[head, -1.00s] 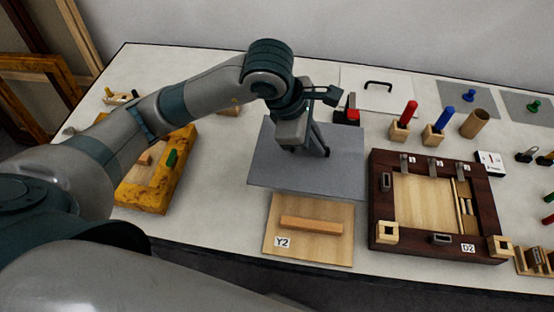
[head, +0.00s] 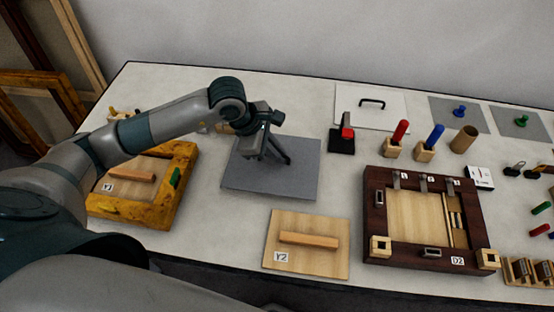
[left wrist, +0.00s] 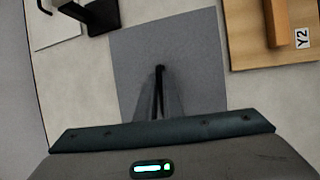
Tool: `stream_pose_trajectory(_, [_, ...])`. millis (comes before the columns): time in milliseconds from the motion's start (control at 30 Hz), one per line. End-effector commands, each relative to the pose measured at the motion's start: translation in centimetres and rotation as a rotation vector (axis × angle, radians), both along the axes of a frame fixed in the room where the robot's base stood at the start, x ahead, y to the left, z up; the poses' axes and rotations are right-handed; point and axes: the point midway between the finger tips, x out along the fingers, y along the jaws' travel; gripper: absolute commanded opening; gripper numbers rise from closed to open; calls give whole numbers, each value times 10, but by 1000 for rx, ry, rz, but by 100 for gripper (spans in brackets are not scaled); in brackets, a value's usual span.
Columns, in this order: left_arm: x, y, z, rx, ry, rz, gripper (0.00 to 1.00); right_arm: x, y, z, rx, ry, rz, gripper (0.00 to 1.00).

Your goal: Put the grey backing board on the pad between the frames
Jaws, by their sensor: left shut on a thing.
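The grey backing board (head: 300,178) is a flat, plain sheet between the yellow frame (head: 157,214) and the dark frame D2 (head: 375,215). My left gripper (head: 272,156) is over the board's middle, shut on it. In the left wrist view the fingers (left wrist: 158,90) point down at the grey board (left wrist: 200,50); the exact grip point is hidden. I cannot tell whether the board touches the table. No separate pad shows; anything under the board is hidden. My right gripper is not in view.
A wooden panel Y2 (head: 285,258) with a bar lies in front of the board. A black and red stand (head: 342,140) and a white sheet (head: 350,93) with a black handle are behind and right. Between board and dark frame is bare white tabletop.

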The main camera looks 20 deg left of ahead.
Motion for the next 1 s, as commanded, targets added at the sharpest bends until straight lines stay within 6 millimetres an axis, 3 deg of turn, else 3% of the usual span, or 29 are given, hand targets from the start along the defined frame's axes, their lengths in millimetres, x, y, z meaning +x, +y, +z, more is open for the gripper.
stream_pose_trajectory(167, [0,0,-2,0,1,1,0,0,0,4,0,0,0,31])
stream_pose_trajectory(500, [-1,0,-37,0,3,1,0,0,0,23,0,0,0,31])
stream_pose_trajectory(933, [0,0,-44,0,0,0,0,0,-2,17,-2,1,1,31])
stream_pose_trajectory(1000, [0,0,-42,1,0,0,21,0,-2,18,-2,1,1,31])
